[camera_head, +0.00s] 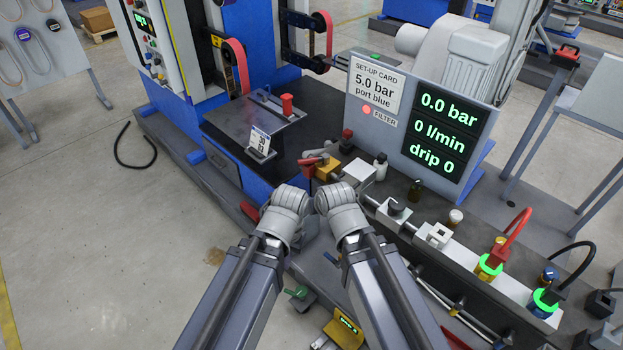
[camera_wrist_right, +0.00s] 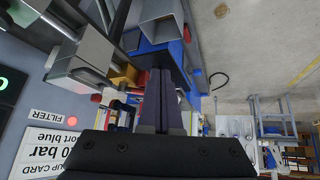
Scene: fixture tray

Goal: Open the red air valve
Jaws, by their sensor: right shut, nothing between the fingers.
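The red air valve handle (camera_head: 307,167) shows in the head view as a red lever beside a brass-coloured block (camera_head: 327,169), just beyond my two wrists. In the right wrist view the brass block (camera_wrist_right: 124,76) is partly covered, and I cannot clearly make out the handle. My right gripper (camera_wrist_right: 161,84) is shut and empty, its dark fingers pointing toward the bench beside the brass block. I cannot tell whether it touches the handle. In the head view both grippers are hidden by my wrists. My left arm comes in from the left.
A display panel (camera_head: 419,125) with a set-up card (camera_head: 377,83) stands behind the bench. Grey blocks, small bottles and glowing green-ringed ports (camera_head: 490,266) line the bench to the right.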

